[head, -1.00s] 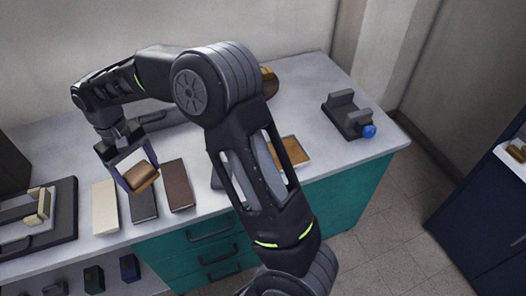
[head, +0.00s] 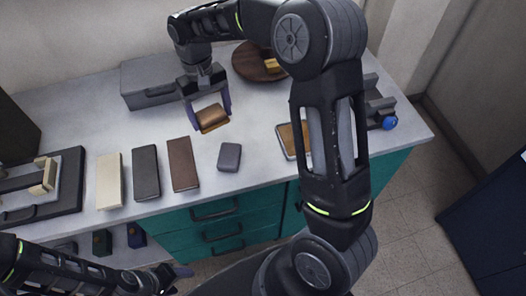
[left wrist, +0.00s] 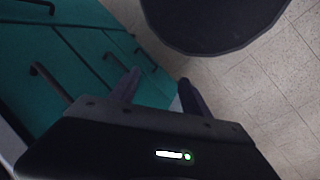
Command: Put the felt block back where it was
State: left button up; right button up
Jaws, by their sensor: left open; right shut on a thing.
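The felt block (head: 211,116), a brown block with a lighter tan underside, is between the fingers of my right gripper (head: 212,112). The gripper is shut on it, above the worktop, behind the small grey block and in front of the grey case. My left gripper (head: 178,279) is low at the front of the counter, away from the block. It is open and empty, and the left wrist view shows its two fingers (left wrist: 158,80) apart above the floor by the teal drawers.
A cream block (head: 109,181), a black one (head: 146,172) and a brown one (head: 183,164) lie in a row. A small grey block (head: 229,157), a framed tan pad (head: 287,137), a grey case (head: 146,83) and a round brown dish (head: 246,63) stand nearby. The worktop (head: 259,115) between them is clear.

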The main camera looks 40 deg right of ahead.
pick_arm(q)
jog(key=o, duration=0.7)
jog(key=shift+f+b, duration=0.8)
jog(key=shift+o, duration=1)
jog(key=shift+w, duration=0.1)
pick_arm(e)
jog(key=s+d+f+m, duration=0.1)
jog(key=s+d+m, duration=0.2)
jog(key=s+d, duration=0.6)
jog(key=shift+s+d+f, duration=0.2)
jog(key=shift+d+f, duration=0.2)
jog(key=shift+f, duration=0.1)
pick_arm(q)
jog(key=shift+r+p, duration=0.35)
jog(key=shift+p, duration=0.1)
pick_arm(e)
jog(key=shift+f, duration=3.05)
notch_tip(320, 180, down, 3)
jog(key=shift+f, duration=0.4)
pick_arm(q)
jog(key=shift+r, duration=0.2)
